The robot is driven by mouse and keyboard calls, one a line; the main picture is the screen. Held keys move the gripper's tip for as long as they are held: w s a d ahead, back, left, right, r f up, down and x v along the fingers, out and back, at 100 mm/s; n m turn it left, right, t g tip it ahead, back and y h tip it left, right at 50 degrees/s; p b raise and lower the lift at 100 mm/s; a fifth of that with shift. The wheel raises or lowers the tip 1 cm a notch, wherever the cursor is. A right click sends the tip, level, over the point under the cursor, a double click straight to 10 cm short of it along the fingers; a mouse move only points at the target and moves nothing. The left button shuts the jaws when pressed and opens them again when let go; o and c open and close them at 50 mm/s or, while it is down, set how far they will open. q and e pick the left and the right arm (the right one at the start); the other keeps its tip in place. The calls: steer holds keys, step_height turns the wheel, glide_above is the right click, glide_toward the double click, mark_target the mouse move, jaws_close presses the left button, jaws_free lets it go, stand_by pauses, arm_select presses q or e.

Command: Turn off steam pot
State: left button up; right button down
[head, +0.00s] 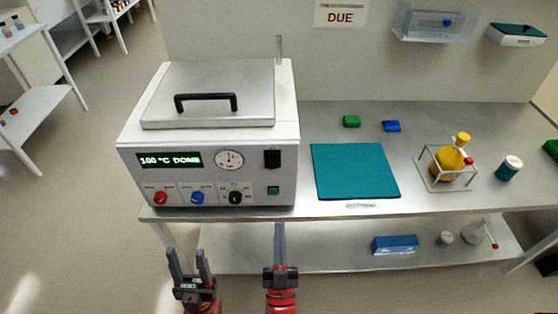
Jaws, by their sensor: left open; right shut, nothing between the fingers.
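The steam pot (215,175) is a white and steel box on the left end of the bench. Its steel lid (212,90) with a black handle is shut. Its green display (171,160) reads "100 °C DONE". The front has a dial gauge (229,160), a black switch (272,159), a green button (273,190), a red knob (160,198), a blue knob (197,198) and a black knob (235,198). My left gripper (189,256) is open and empty, below the bench edge. My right gripper (279,232) is shut and empty, below the pot's right side. Neither touches the pot.
A teal mat (355,171) lies right of the pot. The lower shelf (340,256) holds a blue box (395,244).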

steer(key=p, duration=0.3)
glide_toward(277, 166)
step_height(277, 166, up, 4)
steer(key=w+p, duration=0.1)
steer(key=w, duration=0.3)
steer(key=shift+w+f, duration=0.2)
steer(key=shift+w, duration=0.15)
steer(key=shift+f, duration=0.1)
